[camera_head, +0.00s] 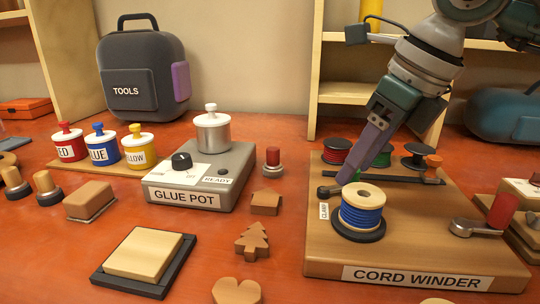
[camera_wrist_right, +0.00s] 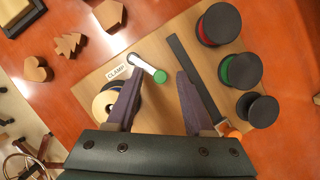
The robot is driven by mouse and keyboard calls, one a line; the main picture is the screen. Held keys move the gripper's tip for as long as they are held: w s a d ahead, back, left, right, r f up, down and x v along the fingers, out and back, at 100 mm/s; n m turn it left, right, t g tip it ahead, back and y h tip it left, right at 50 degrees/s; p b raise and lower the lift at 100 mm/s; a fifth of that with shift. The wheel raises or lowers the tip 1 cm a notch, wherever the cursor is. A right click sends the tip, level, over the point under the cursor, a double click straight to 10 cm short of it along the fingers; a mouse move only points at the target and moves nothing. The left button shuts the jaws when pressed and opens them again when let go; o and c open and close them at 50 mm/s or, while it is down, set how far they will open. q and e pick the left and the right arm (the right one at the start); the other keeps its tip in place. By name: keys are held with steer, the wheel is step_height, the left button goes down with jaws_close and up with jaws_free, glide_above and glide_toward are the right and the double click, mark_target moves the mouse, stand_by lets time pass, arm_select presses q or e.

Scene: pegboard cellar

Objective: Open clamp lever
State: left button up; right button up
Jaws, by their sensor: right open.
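The clamp lever (camera_wrist_right: 146,67) is a short pale metal arm with a green end, beside the CLAMP label (camera_wrist_right: 118,71) on the cord winder board (camera_head: 420,240). In the head view its grey end (camera_head: 325,191) shows at the board's left side, partly hidden by my fingers. My right gripper (camera_head: 344,181) points down over it. In the right wrist view the gripper (camera_wrist_right: 160,73) is open, and the green end appears between its fingertips; contact cannot be told. A blue cord spool (camera_head: 361,213) stands close by, partly behind one finger in the wrist view. My left gripper is out of view.
Red (camera_wrist_right: 221,24), green (camera_wrist_right: 241,71) and black (camera_wrist_right: 258,109) spools stand along the board behind a dark bar (camera_wrist_right: 190,70). A red-handled crank (camera_head: 490,218) is at the right. The glue pot (camera_head: 199,178) and wooden shapes lie to the left.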

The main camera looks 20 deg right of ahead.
steer(key=v, duration=0.9)
steer(key=shift+r, duration=0.15)
steer(key=shift+s, duration=0.1)
